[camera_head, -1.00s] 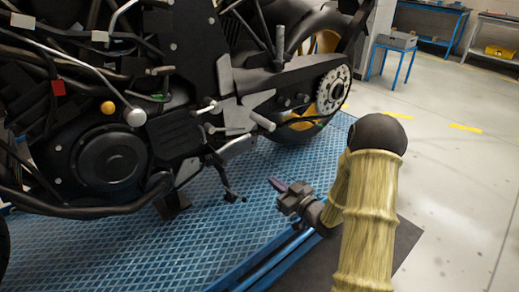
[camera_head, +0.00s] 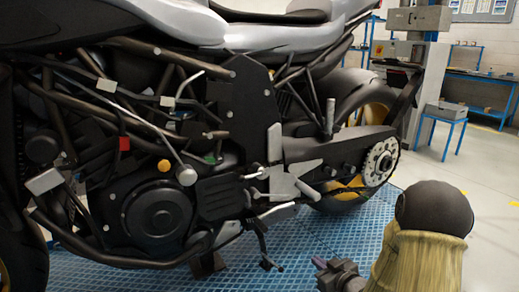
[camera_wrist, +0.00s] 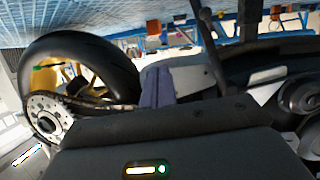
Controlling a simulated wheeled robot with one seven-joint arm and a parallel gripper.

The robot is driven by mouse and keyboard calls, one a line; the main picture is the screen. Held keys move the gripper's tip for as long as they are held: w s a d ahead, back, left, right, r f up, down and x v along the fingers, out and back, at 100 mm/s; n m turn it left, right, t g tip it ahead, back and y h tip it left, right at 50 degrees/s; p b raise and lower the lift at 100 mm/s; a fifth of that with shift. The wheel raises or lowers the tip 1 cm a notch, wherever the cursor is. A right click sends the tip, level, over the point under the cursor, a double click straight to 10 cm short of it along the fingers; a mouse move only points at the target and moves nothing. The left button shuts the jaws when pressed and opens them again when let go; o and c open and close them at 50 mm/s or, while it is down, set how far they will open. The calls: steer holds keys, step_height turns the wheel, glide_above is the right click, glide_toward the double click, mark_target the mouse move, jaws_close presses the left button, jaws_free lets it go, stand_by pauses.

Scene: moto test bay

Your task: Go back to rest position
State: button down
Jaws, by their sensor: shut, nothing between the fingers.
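My gripper (camera_head: 321,264) is low in the head view, right of centre, in front of the motorcycle (camera_head: 157,212) and above the blue platform. Its fingers are shut with nothing between them. In the wrist view the purple-grey fingers (camera_wrist: 157,88) sit together at the middle. The wrist view is turned over, with the rear wheel (camera_wrist: 105,62) and its sprocket (camera_wrist: 45,118) on the left. In the head view my sleeved arm comes in from the lower right. The fingers look apart from the motorcycle.
The motorcycle stands on a blue patterned platform (camera_head: 355,238) and fills the left and middle. A small blue table (camera_head: 445,115) with a grey box stands on the open floor at the right. Blue-framed benches (camera_head: 480,75) line the back.

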steer(key=s+a+r+m+g+h, duration=0.25)
steer(key=s+g, duration=0.25)
steer(key=s, duration=0.6)
steer(key=s+a+r+m+g+h, duration=0.1)
steer(key=s+a+m+g+h, duration=0.15)
steer(key=s+g, duration=0.55)
step_height(320, 180, up, 33)
steer(key=s+d+t+p, duration=0.1)
steer(key=s+t+p, duration=0.1)
steer(key=p, duration=3.1)
steer(key=shift+h, duration=0.3)
steer(key=shift+f, duration=0.15)
